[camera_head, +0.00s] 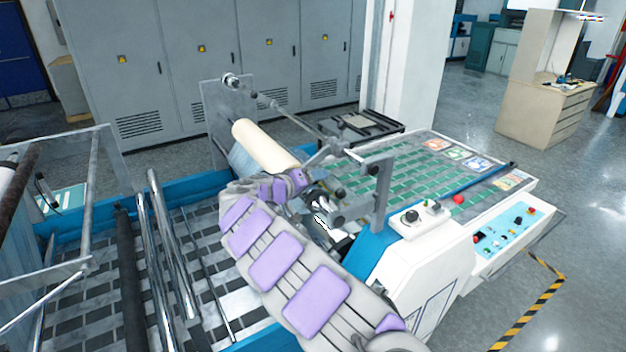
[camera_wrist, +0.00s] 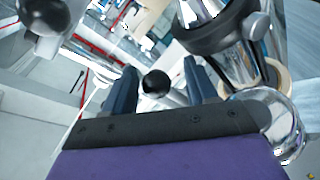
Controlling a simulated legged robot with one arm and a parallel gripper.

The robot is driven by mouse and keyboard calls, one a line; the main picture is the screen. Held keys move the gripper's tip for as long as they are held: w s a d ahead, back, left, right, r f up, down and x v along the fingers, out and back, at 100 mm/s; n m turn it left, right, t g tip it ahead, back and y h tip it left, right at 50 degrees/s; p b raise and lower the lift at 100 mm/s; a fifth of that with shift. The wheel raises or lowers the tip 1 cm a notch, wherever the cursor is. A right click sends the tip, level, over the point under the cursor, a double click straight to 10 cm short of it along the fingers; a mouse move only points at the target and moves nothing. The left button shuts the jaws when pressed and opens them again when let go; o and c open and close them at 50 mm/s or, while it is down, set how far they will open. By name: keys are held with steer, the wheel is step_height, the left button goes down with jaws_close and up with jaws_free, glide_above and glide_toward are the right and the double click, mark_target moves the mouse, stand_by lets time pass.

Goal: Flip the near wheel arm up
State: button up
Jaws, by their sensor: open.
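My gripper (camera_wrist: 159,66) is open in the wrist view, with its two dark fingers apart. A round black knob (camera_wrist: 155,83) shows between the fingers; I cannot tell whether either finger touches it. In the head view my purple-padded arm curls over the machine, and its end reaches the near wheel arm area (camera_head: 320,199). My arm partly hides this area, so the wheel arm's exact tilt is unclear. A grey bracket (camera_head: 378,190) stands to its right. The cream laminating roll (camera_head: 264,146) lies behind my gripper.
Grey and black metal parts (camera_wrist: 225,38) stand close on the right in the wrist view, with a shiny rounded part (camera_wrist: 283,118) below. The white machine housing (camera_head: 430,245) is right of my arm. Chrome rollers (camera_head: 172,245) lie left. Open floor (camera_head: 585,255) is at right.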

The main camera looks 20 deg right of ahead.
steer(key=shift+d, duration=0.1)
jaws_close()
stand_by(0.4)
